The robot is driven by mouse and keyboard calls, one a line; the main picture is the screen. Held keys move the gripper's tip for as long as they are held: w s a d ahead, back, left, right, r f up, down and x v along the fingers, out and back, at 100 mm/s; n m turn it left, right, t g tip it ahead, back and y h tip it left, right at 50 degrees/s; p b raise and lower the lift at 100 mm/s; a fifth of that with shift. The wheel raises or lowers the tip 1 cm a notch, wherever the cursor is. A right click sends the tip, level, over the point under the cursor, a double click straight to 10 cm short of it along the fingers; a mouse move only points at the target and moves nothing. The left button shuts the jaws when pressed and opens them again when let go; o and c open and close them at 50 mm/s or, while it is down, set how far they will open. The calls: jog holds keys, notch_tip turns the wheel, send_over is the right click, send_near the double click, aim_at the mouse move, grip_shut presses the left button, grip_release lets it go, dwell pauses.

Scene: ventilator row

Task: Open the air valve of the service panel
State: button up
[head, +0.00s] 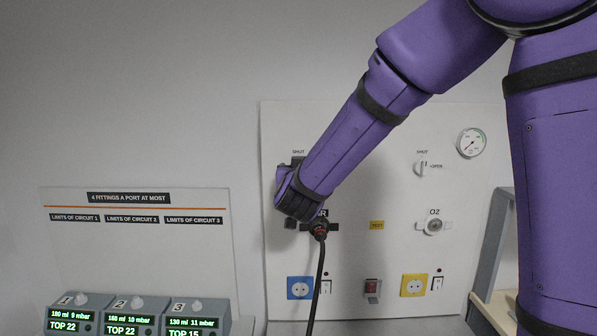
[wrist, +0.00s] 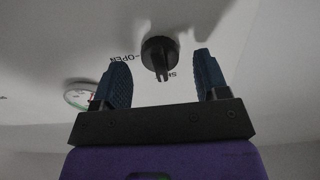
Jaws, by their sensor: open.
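The service panel (head: 385,265) is a white board on the wall. My arm hides its air valve in the head view; only the "SHUT" label above shows. In the wrist view the air valve (wrist: 160,52) is a dark round knob with a narrow lever pointing toward the "SHUT" lettering, away from "OPEN". My gripper (wrist: 162,60) is open, one blue finger on either side of the knob, with visible gaps on both sides. Whether the fingertips reach the lever's depth I cannot tell.
Below my wrist a black hose (head: 319,265) hangs from the AIR port. To the right are an O2 valve (head: 422,168), a gauge (head: 472,142) and an O2 port (head: 434,226). Sockets and switches line the panel's bottom. Several ventilator displays (head: 135,324) stand lower left.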

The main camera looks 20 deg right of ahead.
jog(key=shift+w+d, duration=0.2)
jog(key=shift+w, duration=0.4)
jog(key=c, duration=0.9)
